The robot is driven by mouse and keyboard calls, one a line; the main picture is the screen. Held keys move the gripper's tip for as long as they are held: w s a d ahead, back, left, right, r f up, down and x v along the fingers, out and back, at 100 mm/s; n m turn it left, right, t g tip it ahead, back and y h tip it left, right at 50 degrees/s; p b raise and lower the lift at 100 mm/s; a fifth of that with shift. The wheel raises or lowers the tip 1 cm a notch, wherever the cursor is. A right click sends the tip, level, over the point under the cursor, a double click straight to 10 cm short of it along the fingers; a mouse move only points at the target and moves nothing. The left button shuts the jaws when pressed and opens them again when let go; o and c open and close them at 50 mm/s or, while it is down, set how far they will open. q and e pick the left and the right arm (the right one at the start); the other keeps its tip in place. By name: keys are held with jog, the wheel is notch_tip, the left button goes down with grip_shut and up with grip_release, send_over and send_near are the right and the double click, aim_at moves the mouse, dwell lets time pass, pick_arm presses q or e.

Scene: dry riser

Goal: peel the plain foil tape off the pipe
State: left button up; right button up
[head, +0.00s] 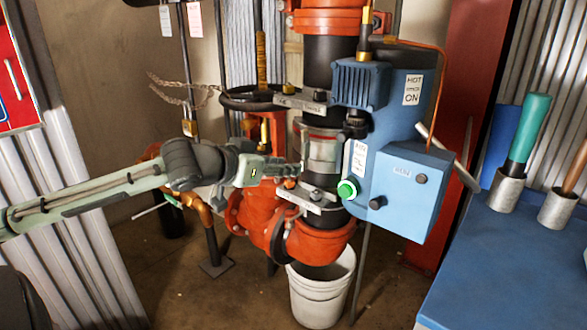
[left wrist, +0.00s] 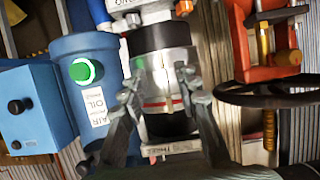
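The dark upright pipe (head: 318,188) carries a plain silver foil wrap (head: 323,152), which shows larger in the left wrist view (left wrist: 165,68). A thin red line (left wrist: 163,105) crosses the silver band near one end. My left gripper (head: 298,170) reaches in from the left and is at the pipe's left side. In the left wrist view its two fingers (left wrist: 160,100) are spread, one over each side of the silver band, with the band showing between them. I cannot tell whether they touch it. My right gripper is in neither view.
A blue machine (head: 405,180) with a green button (head: 347,190) stands close right of the pipe. A black handwheel (head: 255,97) and orange valve body (head: 255,225) are near my left arm. A white bucket (head: 320,290) stands below. A blue bench (head: 510,260) is at right.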

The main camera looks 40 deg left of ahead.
aim_at(307, 163)
pick_arm(q)
jog(key=shift+b+x, duration=0.5)
jog(key=shift+x, duration=1.9)
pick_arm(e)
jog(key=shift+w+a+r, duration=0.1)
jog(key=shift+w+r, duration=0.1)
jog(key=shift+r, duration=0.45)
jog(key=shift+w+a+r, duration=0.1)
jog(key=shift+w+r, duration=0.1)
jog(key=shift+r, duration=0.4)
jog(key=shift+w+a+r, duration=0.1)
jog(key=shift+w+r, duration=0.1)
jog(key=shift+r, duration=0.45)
pick_arm(q)
jog(key=shift+c, duration=0.2)
grip_shut()
jog(key=c, duration=0.6)
grip_release()
grip_shut()
